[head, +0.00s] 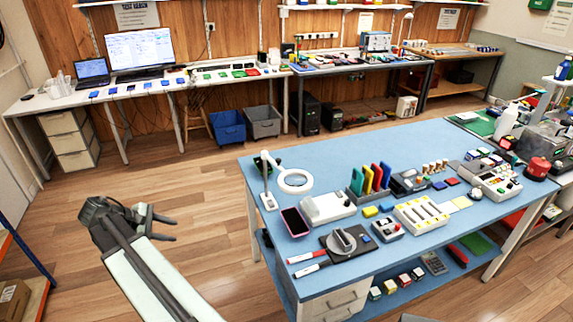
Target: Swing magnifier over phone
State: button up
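The magnifier (295,181) is a white ring on a thin jointed stand, whose white base (268,201) is at the left edge of the blue table in the head view. The ring hangs above the tabletop, behind the phone and not over it. My gripper (174,229) is off the table, over the wooden floor, left of the magnifier and phone. Its two dark fingers are apart with nothing between them, pointing right towards the table.
Floor between my gripper and the table is clear. Long benches stand along the back wall.

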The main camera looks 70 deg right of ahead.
jog(key=s+d+r+n+g+h+b, duration=0.1)
jog(key=s+d+r+g, duration=0.2)
jog(key=s+d, duration=0.5)
jog(key=s+d+r+n+g+h+b, duration=0.1)
jog(key=s+d+r+g, duration=0.25)
jog(key=d, duration=0.75)
jog(key=s+d+r+g, duration=0.2)
jog(key=s+d, duration=0.4)
jog(key=s, duration=0.3)
jog(key=s+d+r+g, duration=0.3)
jog(key=s+d+r, duration=0.2)
jog(key=s, duration=0.3)
jog(key=shift+s+d+r+n+b, duration=0.2)
jog(key=shift+s+d+n+b, duration=0.15)
jog(key=shift+d, duration=0.25)
grip_shut()
